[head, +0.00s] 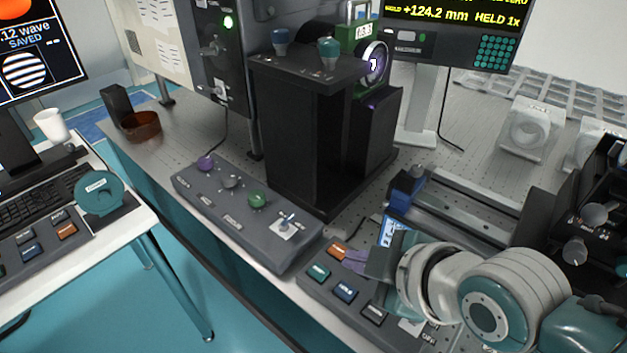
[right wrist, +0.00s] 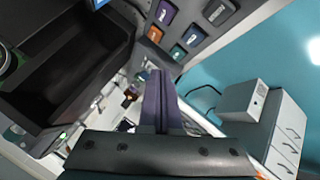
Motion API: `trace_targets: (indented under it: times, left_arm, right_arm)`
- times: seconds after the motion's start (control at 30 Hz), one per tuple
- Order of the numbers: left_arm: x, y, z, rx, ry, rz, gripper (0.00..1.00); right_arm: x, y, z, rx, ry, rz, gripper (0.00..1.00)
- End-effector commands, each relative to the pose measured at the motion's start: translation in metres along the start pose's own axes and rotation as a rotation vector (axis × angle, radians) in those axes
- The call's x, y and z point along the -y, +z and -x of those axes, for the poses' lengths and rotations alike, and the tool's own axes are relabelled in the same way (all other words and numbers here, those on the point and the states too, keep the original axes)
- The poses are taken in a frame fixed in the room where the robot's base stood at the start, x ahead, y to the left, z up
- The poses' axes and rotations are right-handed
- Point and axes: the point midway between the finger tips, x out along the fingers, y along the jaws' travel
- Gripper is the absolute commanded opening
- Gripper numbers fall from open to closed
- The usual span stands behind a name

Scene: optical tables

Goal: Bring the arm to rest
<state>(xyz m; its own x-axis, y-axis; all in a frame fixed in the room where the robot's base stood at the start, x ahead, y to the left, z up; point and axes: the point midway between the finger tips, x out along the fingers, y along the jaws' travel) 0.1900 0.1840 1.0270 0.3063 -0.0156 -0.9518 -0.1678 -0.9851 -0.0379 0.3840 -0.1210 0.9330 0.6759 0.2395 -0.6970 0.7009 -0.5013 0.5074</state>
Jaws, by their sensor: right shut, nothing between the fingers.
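My right gripper (head: 354,262) reaches in from the right in the head view. Its purple fingers are closed together and nothing shows between them. They are over or close to the back edge of the low button panel (head: 328,303), near its orange button (head: 338,251); I cannot tell whether they touch it. In the right wrist view the closed fingers of my right gripper (right wrist: 155,100) point away from the camera, with coloured buttons (right wrist: 178,52) beyond them. My left gripper is not in view.
A grey knob box (head: 245,225) with a small lever stands left of the button panel. A tall black housing (head: 305,135) rises behind it. A dark rail stage (head: 470,215) lies behind my right forearm. A side desk (head: 110,240) with keyboard is at left, across a floor gap.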

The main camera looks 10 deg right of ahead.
Motion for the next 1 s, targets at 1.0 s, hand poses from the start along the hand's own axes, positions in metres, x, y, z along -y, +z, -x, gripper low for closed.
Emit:
trace_targets:
  times: [1.0]
  left_arm:
    - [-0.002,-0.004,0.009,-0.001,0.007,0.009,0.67]
  right_arm:
    - [0.037,0.017,0.115,0.255,-0.129,-0.513,0.0]
